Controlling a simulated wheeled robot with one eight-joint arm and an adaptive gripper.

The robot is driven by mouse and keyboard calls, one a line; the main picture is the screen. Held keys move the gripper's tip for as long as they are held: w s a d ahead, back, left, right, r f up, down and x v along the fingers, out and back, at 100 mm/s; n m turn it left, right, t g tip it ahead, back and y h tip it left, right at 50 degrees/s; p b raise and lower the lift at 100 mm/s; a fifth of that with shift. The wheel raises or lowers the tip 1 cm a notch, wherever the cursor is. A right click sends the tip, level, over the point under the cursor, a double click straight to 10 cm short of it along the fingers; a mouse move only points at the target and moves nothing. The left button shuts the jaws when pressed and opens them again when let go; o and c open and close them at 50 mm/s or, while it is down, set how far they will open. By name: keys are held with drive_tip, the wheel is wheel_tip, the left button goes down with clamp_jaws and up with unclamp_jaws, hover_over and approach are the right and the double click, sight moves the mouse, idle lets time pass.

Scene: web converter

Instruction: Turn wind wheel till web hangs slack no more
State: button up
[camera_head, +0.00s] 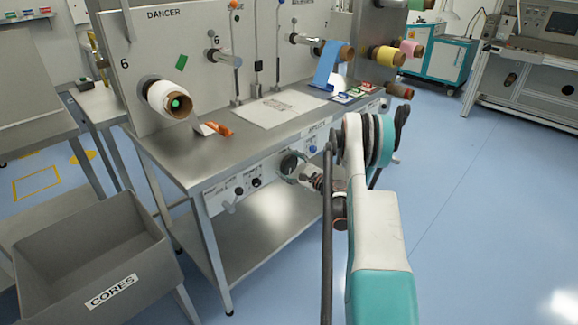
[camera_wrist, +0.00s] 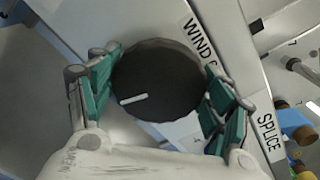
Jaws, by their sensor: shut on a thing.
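The wind wheel is a dark round knob (camera_wrist: 158,78) with a white pointer line, next to a "WIND" label in the wrist view. In the head view the wheel (camera_head: 290,164) sits on the front panel under the bench top. My gripper (camera_wrist: 162,98) has its green-padded fingers on opposite sides of the knob and is shut on it. The gripper also shows at the panel in the head view (camera_head: 299,178). A blue web (camera_head: 326,66) hangs from a roll on the upright board down towards the bench. I cannot tell how slack it is.
A white roll (camera_head: 170,99) juts from the board marked "DANCER". Yellow (camera_head: 384,57) and pink (camera_head: 411,49) rolls are at the right. A grey bin marked "CORES" (camera_head: 97,261) stands at front left. The floor on the right is clear.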

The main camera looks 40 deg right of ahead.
drive_tip(key=shift+m, duration=0.5)
drive_tip(key=o, duration=1.1)
drive_tip(key=shift+c, duration=0.2)
drive_tip(key=shift+s, duration=0.1)
drive_tip(key=s, duration=0.7)
drive_tip(key=shift+s+d, duration=0.15)
drive_tip(key=shift+d, duration=0.2)
